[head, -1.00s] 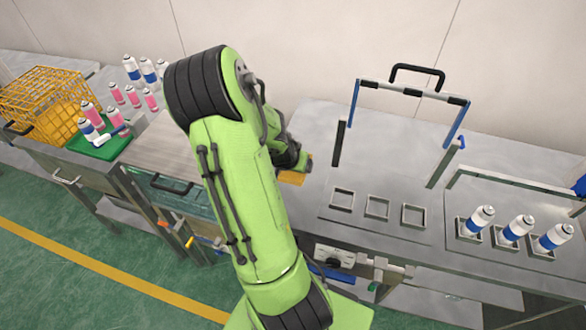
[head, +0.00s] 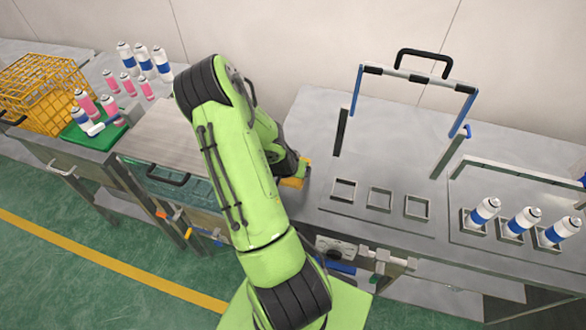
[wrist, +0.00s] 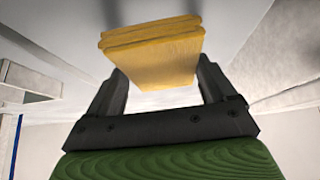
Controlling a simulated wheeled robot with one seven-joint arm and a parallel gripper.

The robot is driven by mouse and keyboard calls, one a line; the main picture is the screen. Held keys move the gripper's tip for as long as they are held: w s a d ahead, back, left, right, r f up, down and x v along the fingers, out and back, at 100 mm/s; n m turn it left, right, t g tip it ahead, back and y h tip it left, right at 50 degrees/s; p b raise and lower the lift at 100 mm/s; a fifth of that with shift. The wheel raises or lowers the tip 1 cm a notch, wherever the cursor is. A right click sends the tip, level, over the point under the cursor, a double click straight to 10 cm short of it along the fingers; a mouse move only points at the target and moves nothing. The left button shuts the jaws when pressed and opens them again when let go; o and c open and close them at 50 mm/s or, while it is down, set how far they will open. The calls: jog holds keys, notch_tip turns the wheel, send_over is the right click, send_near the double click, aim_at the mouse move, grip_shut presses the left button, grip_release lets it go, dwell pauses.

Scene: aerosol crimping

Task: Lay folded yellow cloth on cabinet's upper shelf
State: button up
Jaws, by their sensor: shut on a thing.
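The folded yellow cloth (wrist: 155,55) is a thick layered pad. My gripper (wrist: 165,80) is shut on it; in the wrist view the cloth spans the space between the two dark fingers and sticks out past their tips. In the head view a part of the cloth (head: 293,183) shows at the end of my arm, over the left part of the metal bench. Most of my gripper is hidden behind my arm there. I cannot make out a cabinet's upper shelf with certainty in either view.
The metal bench (head: 400,155) carries three empty square holders, a frame with a black handle (head: 425,62), and three blue-white cans (head: 522,222) at right. At left are a yellow wire basket (head: 45,85), a green tray (head: 90,137), several cans, and a black-handled lid (head: 175,140).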

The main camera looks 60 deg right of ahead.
jog(key=shift+f, duration=0.2)
jog(key=o, duration=0.8)
jog(key=shift+o, duration=0.2)
jog(key=shift+r, duration=0.2)
jog(key=shift+v, duration=6.05)
jog(key=w+a+r+n+t+y, duration=0.2)
jog(key=w+a+r+n, duration=0.25)
jog(key=a, duration=0.35)
jog(key=w+a+r+n+t+y, duration=0.25)
jog(key=w+a+r, duration=0.2)
jog(key=a, duration=0.35)
jog(key=s+a+r+n+y, duration=0.1)
jog(key=s+a+r+n, duration=0.3)
jog(key=a, duration=0.2)
jog(key=s+a+r+n+y, duration=0.1)
jog(key=s+a+r+n, duration=0.3)
jog(key=a, duration=0.3)
jog(key=shift+s+a+r+n+b, duration=0.35)
jog(key=shift+s+r+n, duration=0.1)
jog(key=shift+n, duration=0.15)
